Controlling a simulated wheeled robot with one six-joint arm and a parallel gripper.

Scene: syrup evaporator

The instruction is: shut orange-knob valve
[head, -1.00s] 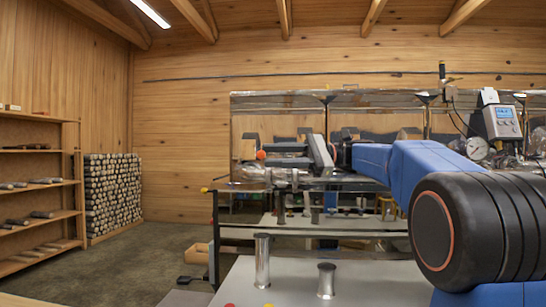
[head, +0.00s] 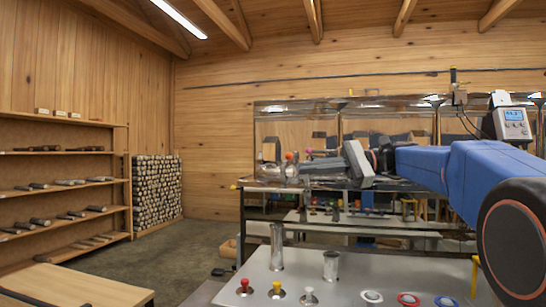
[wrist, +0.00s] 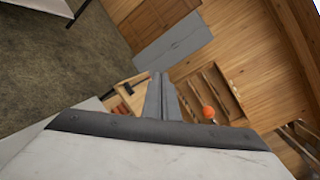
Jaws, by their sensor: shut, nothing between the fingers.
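The orange-knob valve (head: 289,156) stands at the left end of the steel evaporator pan (head: 285,104) in the head view. Its round orange knob (wrist: 208,112) shows in the wrist view just right of my fingers. My gripper (head: 302,168) reaches leftward over the pan's front, its fingers close to the knob. In the wrist view the two grey fingers (wrist: 157,78) lie together, shut and empty, with a gap in the picture between them and the knob. Whether they touch any part of the valve cannot be told. The valve's lower body is hard to make out.
A metal bench (head: 340,280) in front holds two steel cylinders and red, yellow and white knobs. A wooden shelf (head: 122,180) and stacked logs (head: 157,190) stand at left. A display box (head: 512,122) stands at right.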

